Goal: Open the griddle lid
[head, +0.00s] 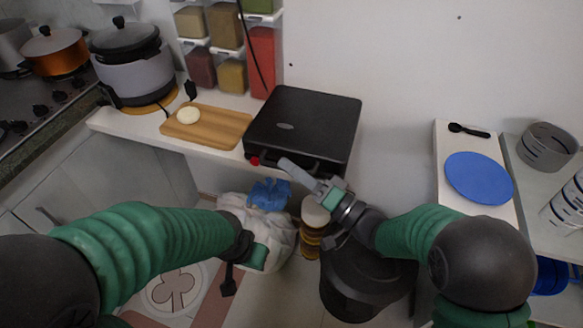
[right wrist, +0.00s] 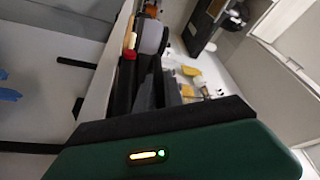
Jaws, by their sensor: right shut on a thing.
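The black griddle (head: 305,122) sits on the white counter against the wall, and its lid looks flat and closed. My right gripper (head: 290,168) is at the griddle's front edge, shut on the lid handle, whose grip is largely hidden by the fingers. In the right wrist view the grey fingers (right wrist: 158,90) show end-on, and what lies between them is hard to make out. My left gripper (head: 240,265) hangs low in front of the counter, away from the griddle; its fingers are too unclear to tell open from shut.
A wooden board (head: 207,127) with a pale round item (head: 187,115) lies left of the griddle. Spice dispensers (head: 229,77) hang behind it. A rice cooker (head: 135,70) stands further left. A blue plate (head: 478,178) lies on the right shelf. A dark bin (head: 352,290) stands below.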

